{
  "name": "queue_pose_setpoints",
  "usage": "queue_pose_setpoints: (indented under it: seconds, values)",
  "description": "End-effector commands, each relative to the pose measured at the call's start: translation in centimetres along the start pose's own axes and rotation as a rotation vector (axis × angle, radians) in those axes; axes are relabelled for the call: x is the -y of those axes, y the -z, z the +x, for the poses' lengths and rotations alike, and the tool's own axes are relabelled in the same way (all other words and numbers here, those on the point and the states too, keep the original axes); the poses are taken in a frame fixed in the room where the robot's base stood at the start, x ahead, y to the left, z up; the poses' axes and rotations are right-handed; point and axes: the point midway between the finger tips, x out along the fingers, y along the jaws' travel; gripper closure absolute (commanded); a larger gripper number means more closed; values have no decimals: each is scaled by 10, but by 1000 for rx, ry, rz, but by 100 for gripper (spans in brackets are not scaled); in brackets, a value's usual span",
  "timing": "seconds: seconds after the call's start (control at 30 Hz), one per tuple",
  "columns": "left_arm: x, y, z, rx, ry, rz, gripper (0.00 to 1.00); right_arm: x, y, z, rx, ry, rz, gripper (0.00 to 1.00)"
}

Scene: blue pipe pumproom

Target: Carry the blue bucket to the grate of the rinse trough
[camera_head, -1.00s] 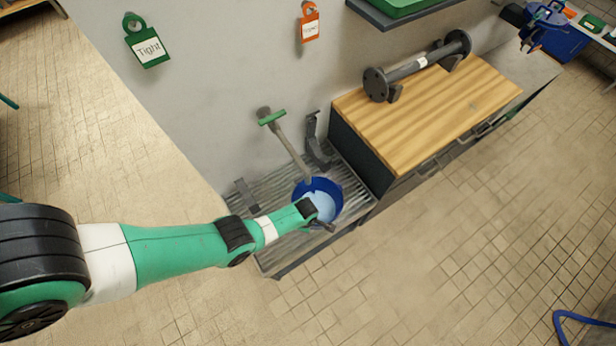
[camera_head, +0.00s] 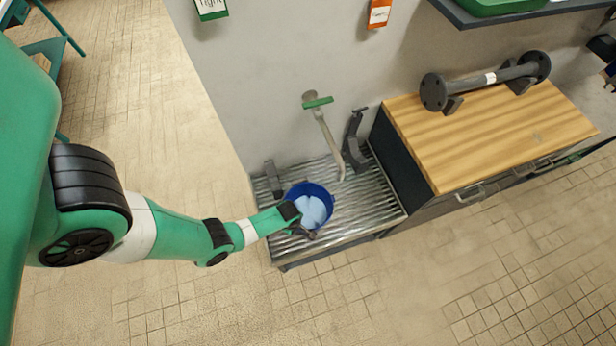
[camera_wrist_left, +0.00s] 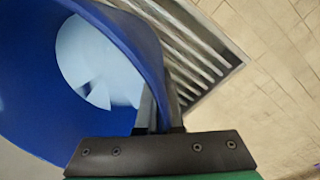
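The blue bucket (camera_head: 322,190) is over the left front part of the rinse trough's ribbed grate (camera_head: 362,205). It looks upright, with something pale blue inside. Whether its base touches the grate cannot be told. My left gripper (camera_head: 301,229) is at the bucket's near side. In the left wrist view the bucket (camera_wrist_left: 35,110) fills the left side, and the left gripper's fingers (camera_wrist_left: 160,112) are closed on its wall, one on each side. The grate (camera_wrist_left: 205,60) shows beyond the rim. My right gripper is not in view.
A tap with a green handle (camera_head: 318,102) hangs over the trough, its spout right of the bucket. Dark brackets (camera_head: 354,140) (camera_head: 273,178) stand at the back wall. A wooden-topped bench (camera_head: 480,130) with a flanged pipe (camera_head: 490,80) adjoins on the right. Tiled floor lies in front.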

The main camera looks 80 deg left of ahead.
Motion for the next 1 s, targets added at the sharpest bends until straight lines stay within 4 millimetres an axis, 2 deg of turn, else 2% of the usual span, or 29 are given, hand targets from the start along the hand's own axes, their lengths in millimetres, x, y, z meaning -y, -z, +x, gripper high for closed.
queue_pose_setpoints:
  seconds: [0.03, 0.27, 0.4, 0.5, 0.57, 0.97, 1.0]
  values:
    - [0, 2, 7, 2, -7, -2, 100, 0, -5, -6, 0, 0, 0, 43]
    - [2, 6, 8, 3, -8, 0, 100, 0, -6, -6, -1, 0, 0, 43]
    - [10, 13, 24, 2, -6, -2, 100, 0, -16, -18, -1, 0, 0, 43]
    - [11, 12, 42, 2, -6, 0, 100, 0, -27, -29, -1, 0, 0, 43]
    - [11, 12, 47, 2, -7, 0, 100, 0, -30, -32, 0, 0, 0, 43]
    - [11, 12, 49, 3, -8, 0, 100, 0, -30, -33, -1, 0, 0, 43]
    - [13, 12, 49, 1, -2, 0, 89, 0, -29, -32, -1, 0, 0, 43]
